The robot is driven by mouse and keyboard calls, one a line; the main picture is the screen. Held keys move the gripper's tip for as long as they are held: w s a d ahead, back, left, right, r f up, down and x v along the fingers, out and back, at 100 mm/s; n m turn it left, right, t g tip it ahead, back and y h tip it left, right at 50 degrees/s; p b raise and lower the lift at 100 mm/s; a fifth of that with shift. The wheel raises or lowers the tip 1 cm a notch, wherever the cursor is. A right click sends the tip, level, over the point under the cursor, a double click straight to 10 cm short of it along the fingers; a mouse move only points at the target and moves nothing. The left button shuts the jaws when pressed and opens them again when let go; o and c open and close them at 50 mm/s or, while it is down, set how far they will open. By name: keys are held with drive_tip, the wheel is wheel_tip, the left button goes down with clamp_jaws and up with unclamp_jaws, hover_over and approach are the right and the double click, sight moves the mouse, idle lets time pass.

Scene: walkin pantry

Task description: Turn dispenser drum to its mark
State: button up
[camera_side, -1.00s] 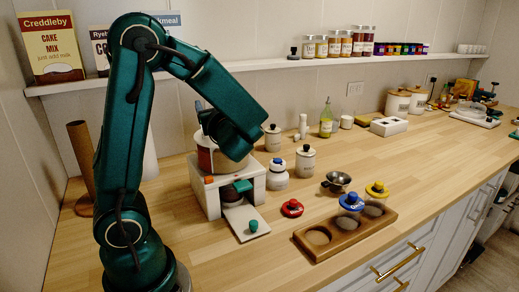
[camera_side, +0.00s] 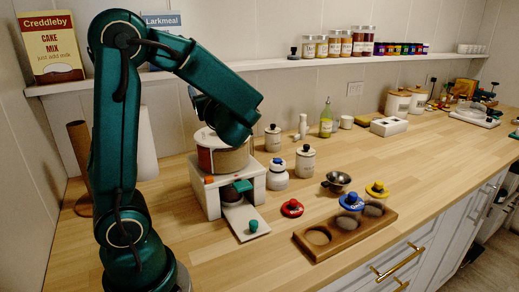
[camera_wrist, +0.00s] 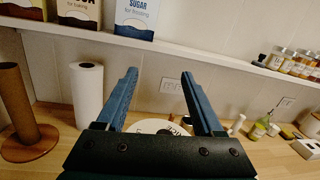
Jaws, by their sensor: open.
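The dispenser drum (camera_side: 222,160) is a brown cylinder with a white top, set on a white dispenser stand (camera_side: 208,199) with a green block and a sloping white chute (camera_side: 246,221). An orange-red piece sits on the stand's front left. In the wrist view, part of the drum's white top disc (camera_wrist: 146,127) shows beyond my gripper's base, with dark marks on it. My gripper (camera_wrist: 160,77) is open and empty, its two blue fingers spread wide. In the side view my forearm hides most of it, above and behind the drum. I cannot tell whether the drum is at its mark.
White canisters (camera_side: 305,162) stand right of the dispenser. A red-topped piece (camera_side: 292,208), a metal bowl (camera_side: 337,182) and a wooden tray (camera_side: 318,251) with round wells lie in front. A paper roll (camera_wrist: 87,95) and a brown holder (camera_wrist: 20,105) stand left. A shelf (camera_wrist: 240,63) runs along the wall.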

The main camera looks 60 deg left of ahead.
sight(223, 143)
drive_tip(key=w+d+f+n+g, duration=0.1)
drive_tip(key=f+g, duration=0.2)
drive_tip(key=w+d+f+n+g+h, duration=0.1)
drive_tip(key=w+f+g, duration=0.1)
drive_tip(key=f+g, duration=0.1)
drive_tip(key=w+d+f+n+g+h, duration=0.1)
drive_tip(key=w+f+n+g, duration=0.1)
drive_tip(key=f, duration=0.1)
drive_tip(key=shift+d+f+g, duration=0.2)
drive_tip(key=shift+g, duration=0.2)
drive_tip(key=shift+f, duration=0.3)
drive_tip(key=shift+a+f, duration=0.15)
drive_tip(key=shift+a, duration=0.05)
drive_tip(key=shift+x, duration=2.35)
clamp_jaws()
